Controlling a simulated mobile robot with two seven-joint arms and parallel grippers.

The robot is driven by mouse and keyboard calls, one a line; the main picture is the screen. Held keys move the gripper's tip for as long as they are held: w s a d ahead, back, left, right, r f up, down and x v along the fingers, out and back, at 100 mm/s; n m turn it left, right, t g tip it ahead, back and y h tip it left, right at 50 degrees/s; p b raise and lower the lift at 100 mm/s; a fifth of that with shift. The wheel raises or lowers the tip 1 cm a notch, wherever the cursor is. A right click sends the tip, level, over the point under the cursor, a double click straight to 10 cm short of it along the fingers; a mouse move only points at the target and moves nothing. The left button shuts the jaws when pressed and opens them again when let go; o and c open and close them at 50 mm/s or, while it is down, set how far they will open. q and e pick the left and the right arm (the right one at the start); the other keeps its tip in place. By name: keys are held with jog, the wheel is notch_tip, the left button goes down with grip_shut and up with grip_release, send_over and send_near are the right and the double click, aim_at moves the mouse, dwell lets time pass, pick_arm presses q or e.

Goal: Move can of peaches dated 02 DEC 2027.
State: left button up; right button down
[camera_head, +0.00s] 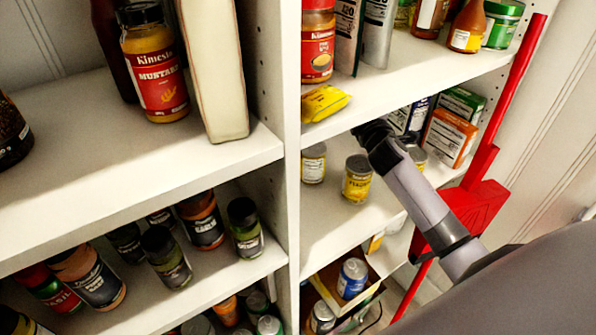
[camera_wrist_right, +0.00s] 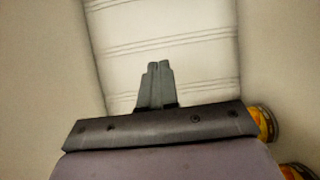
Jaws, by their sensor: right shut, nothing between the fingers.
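Small cans stand on the middle shelf of the right bay in the head view. One can with a yellow label (camera_head: 357,180) stands near the middle, and a paler can (camera_head: 313,163) is to its left. A third can (camera_head: 417,157) is partly hidden behind my right arm. I cannot read any date. My right gripper (camera_head: 368,131) is shut and empty, above and behind the yellow can. In the right wrist view its fingers (camera_wrist_right: 158,80) are together, and a yellow-orange can (camera_wrist_right: 264,123) shows at the right edge. My left gripper is not in view.
A yellow packet (camera_head: 323,101) lies on the shelf above, near its front edge. Boxes, including an orange one (camera_head: 449,138), stand right of my right gripper. A white upright panel (camera_head: 288,200) divides the bays. A red broom-like tool (camera_head: 470,205) leans at the right.

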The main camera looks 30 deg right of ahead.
jog(key=p, duration=0.2)
send_over(324, 167)
jog(key=s+a, duration=0.3)
jog(key=a, duration=0.2)
jog(key=f+b, duration=0.1)
jog(key=f, duration=0.2)
jog(key=f+b, duration=0.1)
jog(key=f, duration=0.2)
jog(key=a+f+b, duration=0.1)
jog(key=f+b, duration=0.1)
jog(key=f, duration=0.2)
jog(key=shift+s+f, duration=0.1)
jog(key=shift+s, duration=0.15)
jog(key=shift+w+d+p, duration=0.1)
jog(key=shift+d+p, duration=0.1)
jog(key=shift+p, duration=0.1)
jog(key=shift+w+d, duration=0.1)
jog(key=shift+d, duration=0.15)
jog(key=d, duration=0.1)
jog(key=w+d, duration=0.1)
jog(key=d, duration=0.1)
jog(key=w+d, duration=0.1)
jog(key=shift+w+d+b, duration=0.15)
jog(key=shift+d+b, duration=0.25)
